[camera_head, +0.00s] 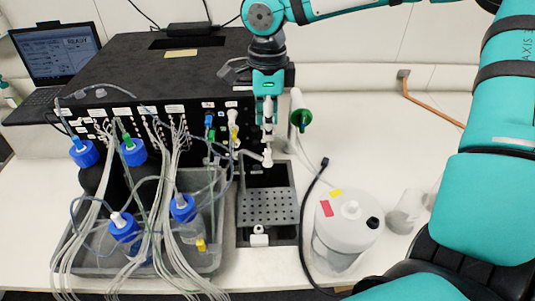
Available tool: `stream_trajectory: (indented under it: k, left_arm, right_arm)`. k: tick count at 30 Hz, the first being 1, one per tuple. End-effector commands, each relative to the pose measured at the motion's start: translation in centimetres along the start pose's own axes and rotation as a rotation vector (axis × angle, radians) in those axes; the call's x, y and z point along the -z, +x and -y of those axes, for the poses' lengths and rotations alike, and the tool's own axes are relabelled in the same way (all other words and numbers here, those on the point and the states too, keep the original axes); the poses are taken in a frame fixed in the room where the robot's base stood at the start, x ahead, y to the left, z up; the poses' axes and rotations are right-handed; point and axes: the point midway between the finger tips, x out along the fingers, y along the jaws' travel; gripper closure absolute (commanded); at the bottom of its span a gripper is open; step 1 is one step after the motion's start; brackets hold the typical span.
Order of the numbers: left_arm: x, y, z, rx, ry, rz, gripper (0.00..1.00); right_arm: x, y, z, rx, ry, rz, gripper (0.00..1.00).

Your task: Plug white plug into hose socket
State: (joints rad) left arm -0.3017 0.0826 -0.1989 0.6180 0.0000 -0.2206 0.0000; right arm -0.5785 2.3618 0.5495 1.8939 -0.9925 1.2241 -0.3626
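My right gripper (268,95) points down at the front edge of the black instrument (150,72). A slim white fitting (268,112) shows directly below its teal part. I cannot tell whether the fingers hold this fitting or whether it belongs to the instrument. A white nozzle-like piece (267,158) is just below it, above the perforated grey tray (270,206). A small white piece with a dark spot (258,238) sits at the tray's front edge. Which small white part is the plug and which the hose socket is not clear. My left gripper is out of view.
Blue-capped bottles (84,153) and many thin tubes (170,195) crowd a grey bin (205,260) at left. A white container (345,228) and a black cable (304,215) are right of the tray. A laptop (58,55) stands at back left.

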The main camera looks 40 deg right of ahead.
Motion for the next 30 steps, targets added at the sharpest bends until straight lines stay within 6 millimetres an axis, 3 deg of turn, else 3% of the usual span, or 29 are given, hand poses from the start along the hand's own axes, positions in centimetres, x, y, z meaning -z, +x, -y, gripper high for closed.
stream_trajectory:
  k: [11, 16, 21, 30]
  left_arm:
    - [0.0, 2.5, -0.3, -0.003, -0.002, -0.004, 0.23]
    - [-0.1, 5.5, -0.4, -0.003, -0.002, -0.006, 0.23]
    - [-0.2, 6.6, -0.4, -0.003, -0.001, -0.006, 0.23]
    - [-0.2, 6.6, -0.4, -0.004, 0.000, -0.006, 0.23]
  right_arm:
    - [0.0, 5.1, -0.1, -0.002, 0.000, 0.000, 0.62]
    - [0.0, 7.4, 0.0, 0.001, 0.001, 0.000, 0.62]
    - [0.0, 8.4, 0.0, 0.000, 0.000, 0.000, 0.62]
    - [0.0, 8.3, 0.0, 0.000, 0.000, 0.000, 0.62]
